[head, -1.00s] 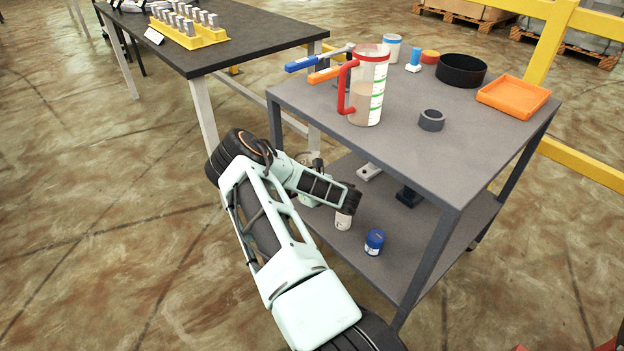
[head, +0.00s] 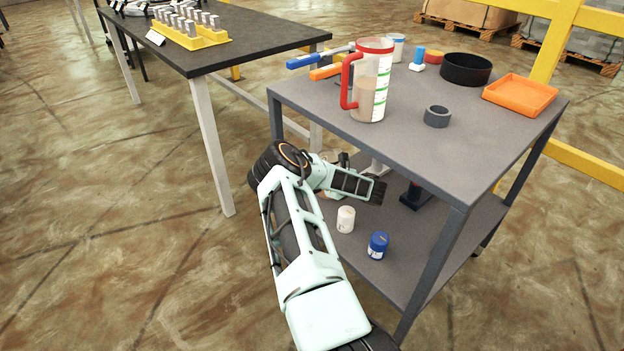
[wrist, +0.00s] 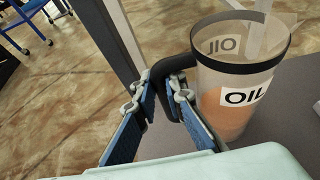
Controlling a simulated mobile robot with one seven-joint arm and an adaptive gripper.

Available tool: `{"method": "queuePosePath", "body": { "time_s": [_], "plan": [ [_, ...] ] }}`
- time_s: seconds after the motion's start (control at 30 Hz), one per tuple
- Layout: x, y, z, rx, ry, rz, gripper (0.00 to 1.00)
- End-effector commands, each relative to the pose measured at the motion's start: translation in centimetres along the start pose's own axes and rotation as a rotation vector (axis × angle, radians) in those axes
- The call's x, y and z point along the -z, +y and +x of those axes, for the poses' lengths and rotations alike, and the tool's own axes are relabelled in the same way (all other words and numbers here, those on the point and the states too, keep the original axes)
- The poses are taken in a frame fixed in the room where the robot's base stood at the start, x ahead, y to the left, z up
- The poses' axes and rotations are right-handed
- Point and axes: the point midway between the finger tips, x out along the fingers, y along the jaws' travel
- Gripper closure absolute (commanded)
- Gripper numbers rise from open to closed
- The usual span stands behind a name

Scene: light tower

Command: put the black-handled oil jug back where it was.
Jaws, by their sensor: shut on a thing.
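In the wrist view the black-handled oil jug (wrist: 228,100) is a clear jug with a black rim, an "OIL" label and amber liquid. My gripper (wrist: 172,92) is shut on its black handle (wrist: 155,82), with blue fingers on both sides of it. The jug looks about upright; whether its base touches the grey surface is hidden. In the head view my gripper (head: 378,190) is over the cart's lower shelf (head: 400,262), under the top.
A white can (head: 346,219) and a blue can (head: 378,245) stand near the lower shelf's front edge. A dark-blue-based object (head: 414,196) stands farther right. The cart top (head: 440,150) holds a red-handled jug (head: 370,85), a grey ring and an orange tray. A cart leg is close left in the wrist view.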

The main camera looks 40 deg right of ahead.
Motion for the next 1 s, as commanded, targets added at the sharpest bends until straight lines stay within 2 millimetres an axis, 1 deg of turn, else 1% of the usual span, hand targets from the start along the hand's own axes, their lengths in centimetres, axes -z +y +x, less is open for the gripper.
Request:
{"method": "queuePosePath", "body": {
  "time_s": [0.27,0.4,0.43,0.57,0.9,0.93,1.0],
  "plan": [
    [-0.1,0.0,0.1,0.001,-0.004,-0.002,1.00],
    [0.4,0.0,0.2,0.001,-0.004,-0.002,1.00],
    [0.3,0.0,0.2,0.001,-0.002,-0.001,0.87],
    [0.3,0.0,0.2,0.001,-0.001,0.000,0.72],
    [0.3,0.0,0.2,0.000,-0.001,-0.001,0.72],
    [0.3,-0.1,0.0,0.001,-0.001,0.000,0.72],
    [0.2,-0.1,-1.0,0.003,-0.001,0.001,0.72]
  ]
}}
